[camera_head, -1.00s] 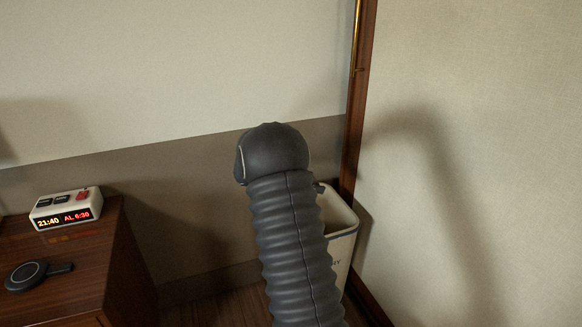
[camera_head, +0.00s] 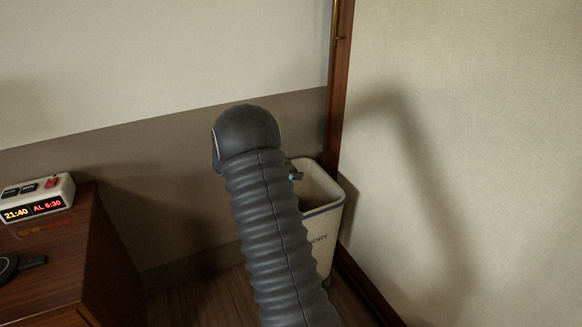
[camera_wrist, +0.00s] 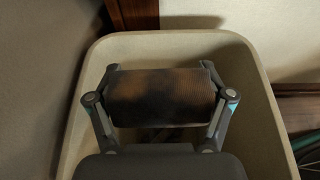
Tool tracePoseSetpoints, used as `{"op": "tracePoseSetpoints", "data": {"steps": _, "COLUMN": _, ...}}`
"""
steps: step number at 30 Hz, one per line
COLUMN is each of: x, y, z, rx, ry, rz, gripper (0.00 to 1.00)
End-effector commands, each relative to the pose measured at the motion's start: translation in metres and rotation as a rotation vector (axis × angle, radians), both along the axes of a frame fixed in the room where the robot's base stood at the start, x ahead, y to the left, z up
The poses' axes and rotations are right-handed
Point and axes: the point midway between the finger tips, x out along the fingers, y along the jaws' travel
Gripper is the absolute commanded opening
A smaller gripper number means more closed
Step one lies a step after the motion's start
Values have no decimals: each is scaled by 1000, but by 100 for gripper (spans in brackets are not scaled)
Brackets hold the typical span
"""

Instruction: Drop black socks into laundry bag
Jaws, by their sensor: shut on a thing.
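The black socks (camera_wrist: 163,97) are a dark, ribbed roll in the wrist view. My gripper (camera_wrist: 160,110) is shut on them, with one finger at each end of the roll. The laundry bag (camera_head: 325,212) is a cream, open-topped bin with partly hidden dark lettering, standing in the corner in the head view. In the wrist view its rim (camera_wrist: 85,75) surrounds the gripper and socks, which are over its opening. How far they are above or below the rim I cannot tell. In the head view my arm hides the socks and part of the bag.
A wooden cabinet (camera_head: 60,262) stands at the left with an alarm clock (camera_head: 37,197) and a round black device (camera_head: 8,268) on it. A wooden post (camera_head: 338,90) and pale walls are close behind and right of the bag.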

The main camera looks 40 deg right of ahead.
Motion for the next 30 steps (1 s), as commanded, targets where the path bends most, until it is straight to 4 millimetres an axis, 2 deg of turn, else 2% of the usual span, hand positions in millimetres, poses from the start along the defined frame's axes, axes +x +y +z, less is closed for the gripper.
{"op": "tracePoseSetpoints", "data": {"steps": 6, "x": 0, "y": 0, "z": 0, "rx": 0, "ry": -1, "rz": 0, "gripper": 45}}
{"op": "tracePoseSetpoints", "data": {"steps": 7, "x": 0, "y": 0, "z": 0, "rx": 0, "ry": -1, "rz": 0, "gripper": 85}}
{"op": "tracePoseSetpoints", "data": {"steps": 9, "x": 0, "y": 0, "z": 0, "rx": 0, "ry": -1, "rz": 0, "gripper": 100}}
{"op": "tracePoseSetpoints", "data": {"steps": 22, "x": 2, "y": 4, "z": 2, "rx": -1, "ry": -1, "rz": 1, "gripper": 100}}
{"op": "tracePoseSetpoints", "data": {"steps": 26, "x": 5, "y": 19, "z": 9, "rx": -1, "ry": -2, "rz": 2, "gripper": 100}}
{"op": "tracePoseSetpoints", "data": {"steps": 30, "x": 11, "y": 44, "z": 19, "rx": -2, "ry": -2, "rz": 3, "gripper": 100}}
